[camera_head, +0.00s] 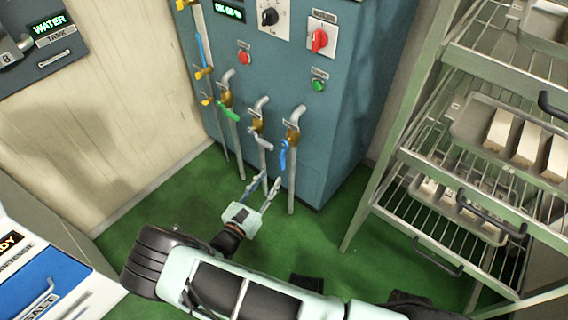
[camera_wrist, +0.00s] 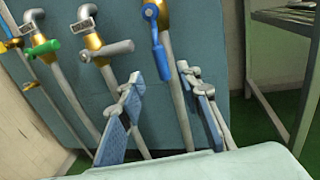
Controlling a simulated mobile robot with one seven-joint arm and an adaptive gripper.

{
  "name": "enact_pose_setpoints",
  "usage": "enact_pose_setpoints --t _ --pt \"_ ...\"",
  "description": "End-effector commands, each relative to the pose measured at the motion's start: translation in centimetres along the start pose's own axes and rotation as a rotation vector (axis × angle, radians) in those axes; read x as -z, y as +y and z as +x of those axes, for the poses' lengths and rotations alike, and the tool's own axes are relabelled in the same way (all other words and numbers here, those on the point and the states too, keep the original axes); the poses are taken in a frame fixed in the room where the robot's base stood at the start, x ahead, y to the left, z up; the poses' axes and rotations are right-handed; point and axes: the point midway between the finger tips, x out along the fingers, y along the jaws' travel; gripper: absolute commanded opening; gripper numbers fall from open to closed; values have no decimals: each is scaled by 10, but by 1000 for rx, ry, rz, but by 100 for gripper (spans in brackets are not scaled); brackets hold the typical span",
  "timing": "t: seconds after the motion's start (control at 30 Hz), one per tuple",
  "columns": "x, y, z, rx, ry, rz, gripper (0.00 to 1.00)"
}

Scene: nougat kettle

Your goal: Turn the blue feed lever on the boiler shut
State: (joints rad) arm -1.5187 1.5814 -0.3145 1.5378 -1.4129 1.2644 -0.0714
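The blue feed lever (camera_head: 283,154) is on the rightmost brass valve (camera_head: 292,134) of the boiler (camera_head: 275,85). It hangs down, roughly along its grey pipe. In the wrist view the blue lever (camera_wrist: 161,58) shows at top centre, with its lower end between and beyond my fingertips. My gripper (camera_head: 269,180) is open and empty, below and slightly left of the lever. In the wrist view my gripper (camera_wrist: 160,84) has its two blue-padded fingers well apart. I see no contact with the lever, though the exact distance is hard to tell.
A grey lever (camera_wrist: 108,52) and a green lever (camera_head: 228,114) are on the valves to the left. Vertical pipes (camera_head: 291,190) run close to my fingers. A wire rack with trays (camera_head: 440,190) stands at right.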

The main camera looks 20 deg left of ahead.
Motion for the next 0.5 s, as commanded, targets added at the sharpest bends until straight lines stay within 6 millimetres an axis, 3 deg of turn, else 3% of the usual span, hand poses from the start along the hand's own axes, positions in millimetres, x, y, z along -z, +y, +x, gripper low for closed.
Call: enact_pose_setpoints --t 0.3,0.5 --pt "2 -2 61 6 1 2 32" --pt "1 -2 86 5 2 3 32"
